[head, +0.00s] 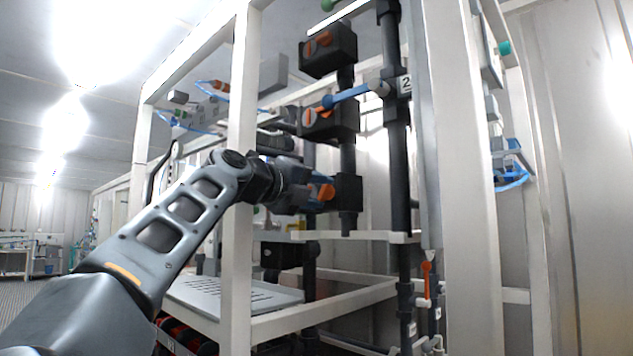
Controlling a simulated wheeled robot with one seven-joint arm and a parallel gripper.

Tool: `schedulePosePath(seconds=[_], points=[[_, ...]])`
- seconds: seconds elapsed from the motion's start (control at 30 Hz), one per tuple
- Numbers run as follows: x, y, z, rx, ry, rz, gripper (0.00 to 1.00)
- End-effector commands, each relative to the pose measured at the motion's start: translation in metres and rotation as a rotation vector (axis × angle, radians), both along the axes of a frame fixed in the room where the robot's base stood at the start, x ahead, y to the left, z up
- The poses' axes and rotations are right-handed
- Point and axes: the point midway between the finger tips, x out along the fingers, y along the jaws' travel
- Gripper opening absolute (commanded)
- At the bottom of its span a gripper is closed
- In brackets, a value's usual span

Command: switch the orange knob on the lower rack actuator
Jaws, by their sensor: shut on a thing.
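My gripper (306,194) is at the lowest of three black actuator boxes stacked on a dark vertical pipe inside the white rack. It is shut on the orange knob (326,191) on the front of the lower actuator (348,190). Part of the knob shows past the fingers; the rest, and its exact angle, is hidden by the gripper. The middle actuator (343,120) and the upper actuator (340,50) each carry a similar orange knob on the front.
A white rack post (241,150) stands close behind my forearm. A blue lever handle (345,96) sticks out from the pipe above. A white rack beam (370,236) runs under the lower actuator. A thick white post (465,180) stands at right.

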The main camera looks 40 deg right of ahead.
Motion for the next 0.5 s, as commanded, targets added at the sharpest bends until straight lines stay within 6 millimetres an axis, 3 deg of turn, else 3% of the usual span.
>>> schedulePosePath(seconds=[0.5], points=[[0.0012, 0.001, 0.0013, -0.011, 0.322, 0.003, 0.14]])
